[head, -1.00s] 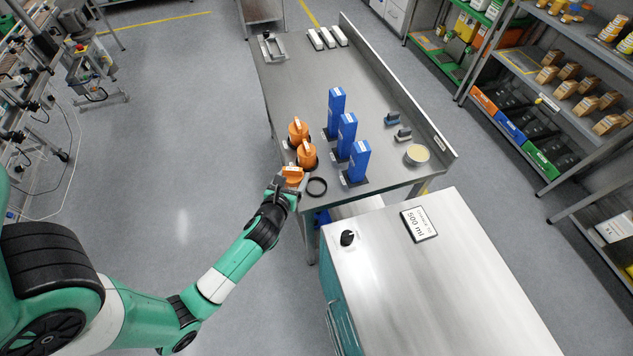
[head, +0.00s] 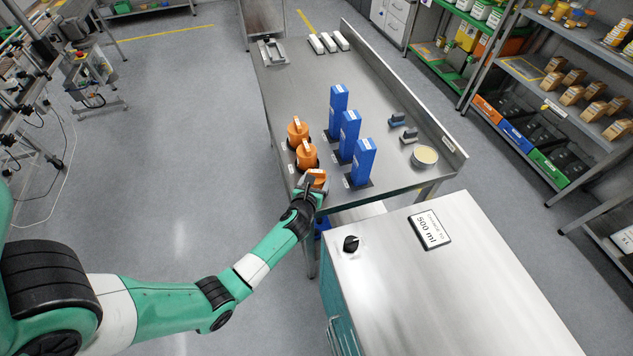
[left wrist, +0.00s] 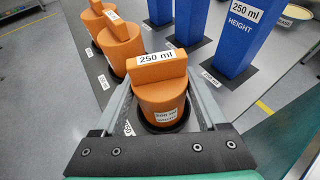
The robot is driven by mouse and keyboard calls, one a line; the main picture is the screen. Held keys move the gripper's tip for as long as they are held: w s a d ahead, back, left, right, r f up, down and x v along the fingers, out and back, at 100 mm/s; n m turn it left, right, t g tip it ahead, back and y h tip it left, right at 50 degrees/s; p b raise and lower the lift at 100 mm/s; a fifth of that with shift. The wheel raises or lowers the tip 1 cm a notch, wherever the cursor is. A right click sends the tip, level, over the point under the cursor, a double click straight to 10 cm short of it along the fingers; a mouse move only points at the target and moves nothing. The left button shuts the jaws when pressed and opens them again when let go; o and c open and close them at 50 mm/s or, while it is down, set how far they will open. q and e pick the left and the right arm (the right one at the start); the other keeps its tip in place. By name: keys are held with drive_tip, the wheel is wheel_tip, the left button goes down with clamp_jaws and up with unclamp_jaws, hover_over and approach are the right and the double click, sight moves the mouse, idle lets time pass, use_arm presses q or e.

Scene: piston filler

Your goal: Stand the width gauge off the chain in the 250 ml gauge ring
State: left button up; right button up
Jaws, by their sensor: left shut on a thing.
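My left gripper (head: 311,187) is shut on the orange width gauge (head: 316,177), near the front left corner of the steel bench. In the left wrist view the gauge (left wrist: 162,90) is upright between the two fingers, with a 250 ml label on its top grip. The black gauge ring (left wrist: 155,127) shows around and below its lower end. I cannot tell whether the gauge rests on the ring's base or hangs just above it. In the head view the ring is hidden by the gauge and gripper. My right gripper is not in view.
Two more orange gauges (head: 307,155) (head: 298,131) stand behind in a row. Several blue height gauges (head: 362,162) stand upright to the right. A bowl (head: 424,157) and small grey blocks (head: 409,136) lie farther right. A steel cabinet (head: 450,290) is in front.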

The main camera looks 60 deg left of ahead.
use_arm(q)
drive_tip(key=o, duration=1.4)
drive_tip(key=shift+o, duration=0.2)
drive_tip(key=shift+r, duration=0.15)
drive_tip(key=p+v, duration=0.3)
drive_tip(key=v, duration=0.9)
drive_tip(key=shift+p, duration=0.4)
